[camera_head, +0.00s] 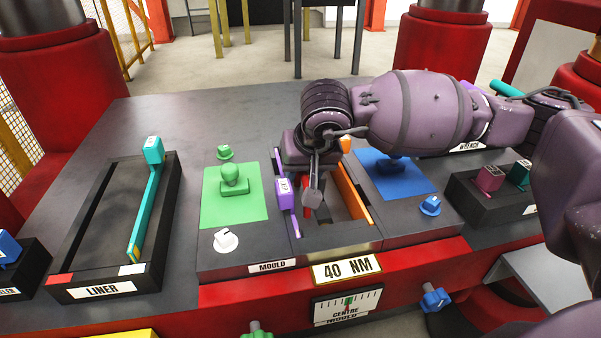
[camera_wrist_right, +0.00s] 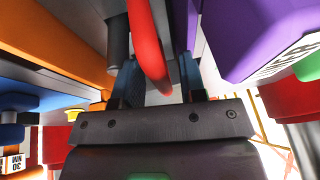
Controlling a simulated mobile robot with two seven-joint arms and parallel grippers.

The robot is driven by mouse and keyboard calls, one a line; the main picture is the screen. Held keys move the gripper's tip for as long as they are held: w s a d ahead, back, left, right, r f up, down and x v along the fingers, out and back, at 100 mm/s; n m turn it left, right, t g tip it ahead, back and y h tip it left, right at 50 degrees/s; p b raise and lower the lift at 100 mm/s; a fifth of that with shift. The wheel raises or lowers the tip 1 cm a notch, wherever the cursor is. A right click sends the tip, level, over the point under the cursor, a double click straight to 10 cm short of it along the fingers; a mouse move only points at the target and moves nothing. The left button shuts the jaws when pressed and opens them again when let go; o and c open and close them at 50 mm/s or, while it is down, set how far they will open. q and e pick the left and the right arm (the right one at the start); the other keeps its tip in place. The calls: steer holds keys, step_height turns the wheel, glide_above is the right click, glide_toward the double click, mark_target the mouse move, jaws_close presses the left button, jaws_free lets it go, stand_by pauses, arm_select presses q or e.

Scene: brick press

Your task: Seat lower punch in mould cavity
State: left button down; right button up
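The mould (camera_head: 225,258) is a dark block with an open cavity (camera_head: 345,207) in its top. A purple liner (camera_head: 285,194) lines the cavity's left side and an orange liner (camera_head: 352,190) its right side. My right gripper (camera_head: 312,192) points down into the cavity. A red curved handle (camera_wrist_right: 145,45), seemingly the lower punch's, passes between its fingers (camera_wrist_right: 160,85) in the wrist view. The fingers stand apart, with a gap visible beside the handle. In the head view only a bit of red (camera_head: 308,212) shows below the gripper. The punch body is mostly hidden. My left gripper is out of view.
A green plate with a knob (camera_head: 233,208) lies left of the cavity and a blue plate (camera_head: 410,180) right of it. The liner tray (camera_head: 70,225) holds one teal liner (camera_head: 145,210). A dark holder (camera_head: 490,205) stands at the right. A dial (camera_head: 347,306) is at the front.

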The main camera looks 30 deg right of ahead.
steer(key=w+r+p+v, duration=0.1)
steer(key=w+p+v, duration=0.1)
steer(key=v, duration=1.3)
steer(key=shift+r+p, duration=0.4)
steer(key=shift+p, duration=0.1)
steer(key=shift+w+a, duration=0.1)
steer(key=shift+w, duration=0.05)
